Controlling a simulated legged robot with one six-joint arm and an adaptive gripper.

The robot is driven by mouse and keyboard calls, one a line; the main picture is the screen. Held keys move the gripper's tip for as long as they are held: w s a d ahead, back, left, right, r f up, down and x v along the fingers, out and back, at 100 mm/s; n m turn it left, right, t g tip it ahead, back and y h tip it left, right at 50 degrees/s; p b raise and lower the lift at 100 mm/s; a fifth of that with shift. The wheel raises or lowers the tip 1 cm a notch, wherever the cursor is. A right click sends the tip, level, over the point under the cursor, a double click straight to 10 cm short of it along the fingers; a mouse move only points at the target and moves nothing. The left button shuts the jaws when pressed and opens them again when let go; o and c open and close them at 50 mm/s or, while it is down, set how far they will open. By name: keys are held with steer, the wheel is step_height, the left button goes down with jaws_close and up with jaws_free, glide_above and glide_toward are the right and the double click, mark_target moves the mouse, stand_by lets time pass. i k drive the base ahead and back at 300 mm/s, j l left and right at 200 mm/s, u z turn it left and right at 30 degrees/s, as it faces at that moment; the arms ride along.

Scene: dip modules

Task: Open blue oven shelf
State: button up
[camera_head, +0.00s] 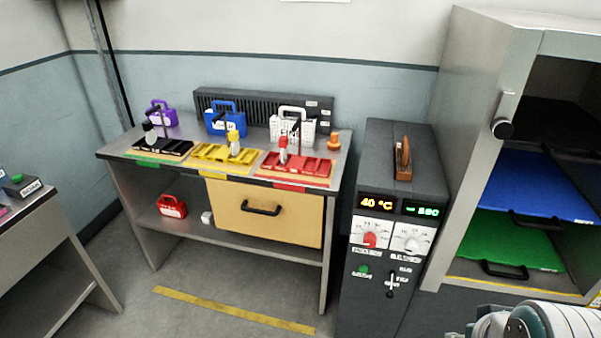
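The blue oven shelf (547,186) is a flat blue tray inside the grey metal oven cabinet (489,80) at the right. A black handle (535,219) hangs at its front edge. The shelf appears to sit inside the cabinet, level with its opening. A green shelf (510,241) with its own black handle (504,270) lies below it, and a dark shelf space is above. The cabinet front stands open. Part of my arm shows at the bottom right, below the cabinet. My gripper's fingers cannot be made out there.
A dark control unit (377,285) with "40 °C" display and dials stands left of the cabinet. A metal workbench (140,192) holds coloured racks and carriers, with a yellow drawer (290,215). A cabinet latch knob (503,129) juts out. Grey floor is clear in front of the bench.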

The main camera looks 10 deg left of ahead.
mark_target(520, 182)
steer(key=i+l, duration=0.95)
steer(key=l, duration=0.15)
steer(key=l+z, duration=0.05)
